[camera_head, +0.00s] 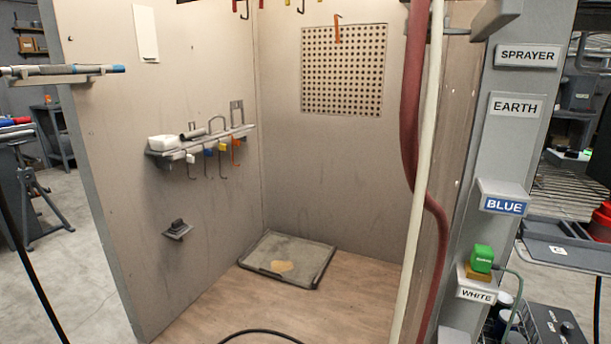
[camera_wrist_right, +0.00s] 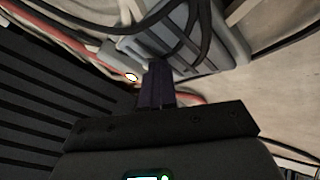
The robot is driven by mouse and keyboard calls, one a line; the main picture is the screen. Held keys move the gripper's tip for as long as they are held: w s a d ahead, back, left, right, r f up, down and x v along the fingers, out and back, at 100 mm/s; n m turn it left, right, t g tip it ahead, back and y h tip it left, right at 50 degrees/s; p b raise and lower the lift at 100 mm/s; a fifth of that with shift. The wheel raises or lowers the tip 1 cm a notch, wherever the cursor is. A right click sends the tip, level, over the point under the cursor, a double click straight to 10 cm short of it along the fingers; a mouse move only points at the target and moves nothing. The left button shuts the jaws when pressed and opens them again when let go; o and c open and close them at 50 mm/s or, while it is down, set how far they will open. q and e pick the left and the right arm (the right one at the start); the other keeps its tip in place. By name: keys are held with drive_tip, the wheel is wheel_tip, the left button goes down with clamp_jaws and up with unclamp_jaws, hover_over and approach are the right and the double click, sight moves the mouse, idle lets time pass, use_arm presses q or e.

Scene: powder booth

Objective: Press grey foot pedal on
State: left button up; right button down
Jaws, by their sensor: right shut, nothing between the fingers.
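I cannot pick out a grey foot pedal with certainty in either view. In the right wrist view, a grey moulded body (camera_wrist_right: 205,35) with black cables across it lies just beyond the fingertips; I cannot tell whether it is the pedal. My right gripper (camera_wrist_right: 156,68) is shut and empty, its dark fingers together. The fingertips appear close to the grey body; whether they touch it is unclear. A small glowing yellow-white light (camera_wrist_right: 131,77) shows left of the fingertips. Neither gripper shows in the head view.
The booth floor (camera_head: 225,310) holds a grey tray (camera_head: 318,266) with a tan patch. A red hose (camera_head: 410,110) and a pale pole (camera_head: 428,130) stand at the right opening. A labelled post (camera_head: 510,140) carries brackets. Black slats (camera_wrist_right: 45,110) fill the wrist view's left.

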drive_tip(key=shift+s+r+p, duration=0.2)
drive_tip(key=shift+r+p, duration=2.35)
drive_tip(key=shift+r, duration=0.05)
drive_tip(key=shift+w+r+p, duration=0.1)
drive_tip(key=shift+r+p, duration=0.25)
drive_tip(key=shift+r, duration=0.1)
drive_tip(key=shift+f, duration=0.1)
drive_tip(key=shift+a, duration=0.1)
